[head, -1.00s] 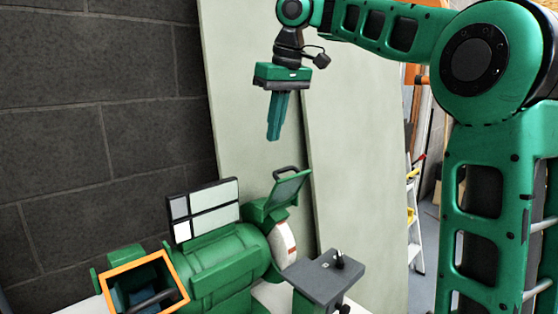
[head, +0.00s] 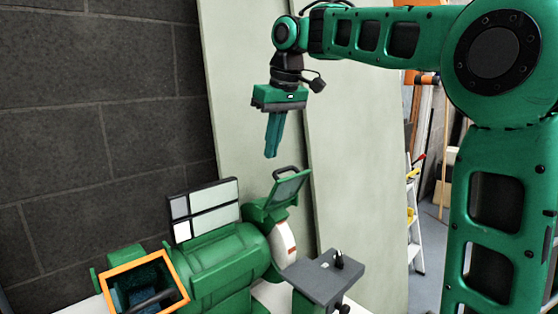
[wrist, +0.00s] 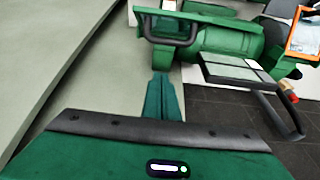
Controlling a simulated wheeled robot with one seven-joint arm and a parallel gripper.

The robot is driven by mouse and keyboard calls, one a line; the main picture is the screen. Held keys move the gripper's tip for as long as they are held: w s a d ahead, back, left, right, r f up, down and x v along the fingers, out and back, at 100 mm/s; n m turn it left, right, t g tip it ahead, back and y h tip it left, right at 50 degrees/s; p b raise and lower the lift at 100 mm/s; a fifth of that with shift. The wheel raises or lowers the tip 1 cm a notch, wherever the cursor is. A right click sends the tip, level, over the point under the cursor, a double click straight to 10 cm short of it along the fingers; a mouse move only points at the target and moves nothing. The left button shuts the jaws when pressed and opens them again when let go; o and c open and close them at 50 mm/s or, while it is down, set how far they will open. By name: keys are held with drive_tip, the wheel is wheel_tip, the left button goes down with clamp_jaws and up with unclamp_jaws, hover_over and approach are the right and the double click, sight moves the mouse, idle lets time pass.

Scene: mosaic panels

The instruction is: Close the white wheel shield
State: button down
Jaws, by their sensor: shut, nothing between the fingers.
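The green grinder (head: 232,255) stands at the lower middle of the head view, with a white wheel (head: 284,246) at its right end. The white wheel's shield (head: 286,192), a clear pane in a green frame with a black handle, is tilted up above the wheel. My gripper (head: 271,155) is shut and empty, pointing down just above the shield, with a gap between them. In the wrist view the shut fingers (wrist: 161,80) reach toward the shield's black handle (wrist: 170,38). Much of the wheel is hidden there.
An orange-framed shield (head: 180,272) is at the grinder's left end. A panel with pale panes (head: 212,207) stands behind the grinder. A grey tool rest (head: 325,275) juts out beside the white wheel. Pale boards (head: 355,150) and a dark block wall (head: 95,120) close off the back.

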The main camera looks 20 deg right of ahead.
sight(286, 189)
drive_tip(key=s+f, duration=0.1)
drive_tip(key=s+d+f, duration=0.1)
drive_tip(key=s, duration=0.1)
drive_tip(key=shift+d+f, duration=0.15)
drive_tip(key=shift+f, duration=0.05)
drive_tip(key=shift+s, duration=0.1)
idle(0.5)
